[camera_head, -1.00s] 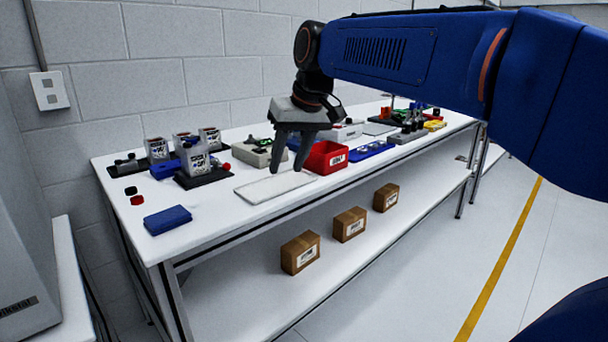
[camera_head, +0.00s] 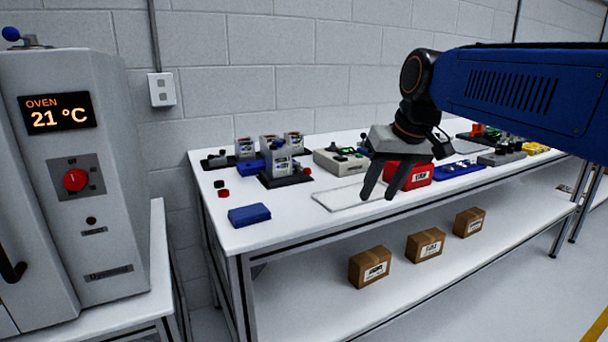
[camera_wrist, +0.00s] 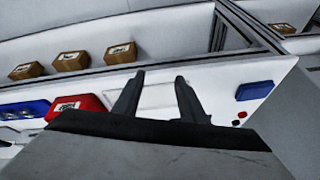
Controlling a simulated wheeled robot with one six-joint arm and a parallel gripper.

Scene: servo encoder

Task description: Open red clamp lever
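A small red part (camera_head: 307,171), possibly the clamp lever, shows at the right side of a grey fixture block (camera_head: 281,161) on a dark base (camera_head: 285,180). It is too small to tell whether it is a lever or how it is set. My gripper (camera_head: 377,197) is to the right of it, above the bench near the right end of a white plate (camera_head: 335,199). The gripper's two fingers are apart with nothing between them; this also shows in the wrist view (camera_wrist: 160,78). The fixture is not seen in the wrist view.
More grey blocks (camera_head: 245,148) stand behind the fixture. A beige box (camera_head: 336,163), a red bin (camera_head: 420,175) and a blue tray (camera_head: 459,169) lie rightward. A blue block (camera_head: 249,215) lies at the front left. An oven (camera_head: 100,190) stands left. Bare bench (camera_head: 290,212) lies in front.

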